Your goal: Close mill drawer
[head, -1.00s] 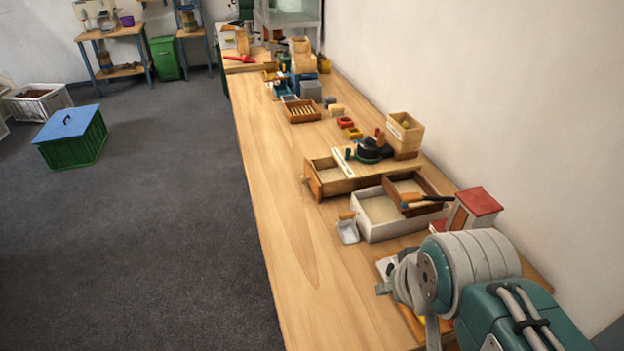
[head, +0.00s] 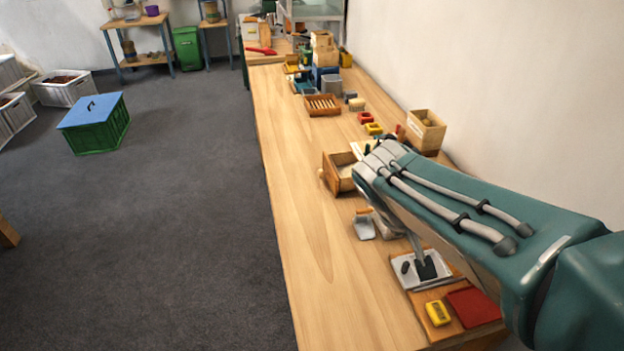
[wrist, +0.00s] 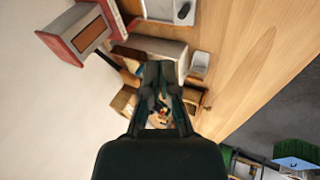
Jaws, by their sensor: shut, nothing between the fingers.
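The mill's wooden drawer (head: 338,174) stands out towards the table's left edge in the head view, with a small knob on its front and pale contents inside. The mill behind it is mostly hidden by my arm. In the wrist view my gripper (wrist: 160,72) is shut and empty, pointing down over the mill area. A brown wooden edge at its right (wrist: 198,98) looks like the drawer, partly hidden by the fingers. I cannot tell whether they touch.
A small scoop (head: 364,226) lies in front of the drawer. A wooden board (head: 474,326) with a yellow and a red item is nearer. A wooden box (head: 426,130) stands by the wall. A slotted tray (head: 322,104) is farther back. The table's left strip is clear.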

